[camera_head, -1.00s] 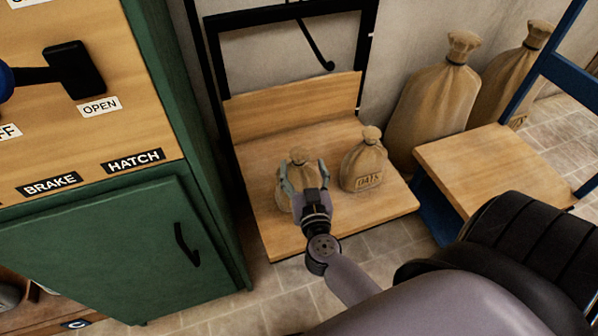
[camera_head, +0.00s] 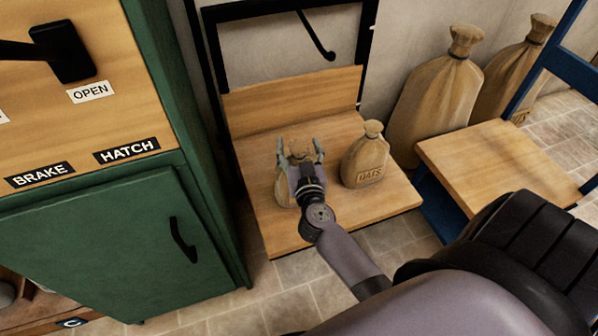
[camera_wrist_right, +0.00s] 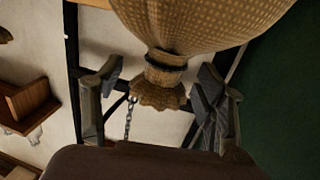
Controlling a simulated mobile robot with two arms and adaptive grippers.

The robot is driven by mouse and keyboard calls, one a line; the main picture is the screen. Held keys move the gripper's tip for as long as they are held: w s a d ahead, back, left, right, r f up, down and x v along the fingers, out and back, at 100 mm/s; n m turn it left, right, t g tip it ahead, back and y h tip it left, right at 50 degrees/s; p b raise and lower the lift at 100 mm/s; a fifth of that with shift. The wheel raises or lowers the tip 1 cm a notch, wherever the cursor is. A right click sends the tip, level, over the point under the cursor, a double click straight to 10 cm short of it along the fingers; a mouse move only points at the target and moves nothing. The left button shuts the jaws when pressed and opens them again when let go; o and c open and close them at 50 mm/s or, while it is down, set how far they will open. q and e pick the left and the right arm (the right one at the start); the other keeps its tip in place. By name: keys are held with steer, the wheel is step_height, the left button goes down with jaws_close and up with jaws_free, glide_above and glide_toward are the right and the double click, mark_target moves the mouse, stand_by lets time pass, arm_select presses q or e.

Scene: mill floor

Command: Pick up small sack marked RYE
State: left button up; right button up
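A small tan cloth sack (camera_head: 284,191) stands upright on the left part of a wooden platform (camera_head: 292,238). Its front is mostly hidden by my right arm and I cannot read any mark on it. My right gripper (camera_head: 300,152) is at its top, with one finger on each side of the neck. In the right wrist view, the sack (camera_wrist_right: 200,22) hangs into the picture from the top, and its tied neck lies between the open fingers (camera_wrist_right: 162,78), with gaps on both sides. My left gripper is not in view.
A small sack marked OATS (camera_head: 364,160) stands close on the right. Large sacks (camera_head: 436,100) lean at the wall. A blue-framed wooden seat or shelf (camera_head: 500,165) is at right. A green cabinet (camera_head: 100,240) with OPEN, BRAKE and HATCH labels stands at left.

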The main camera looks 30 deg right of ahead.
jaws_close()
stand_by(0.7)
steer(key=shift+r, duration=0.15)
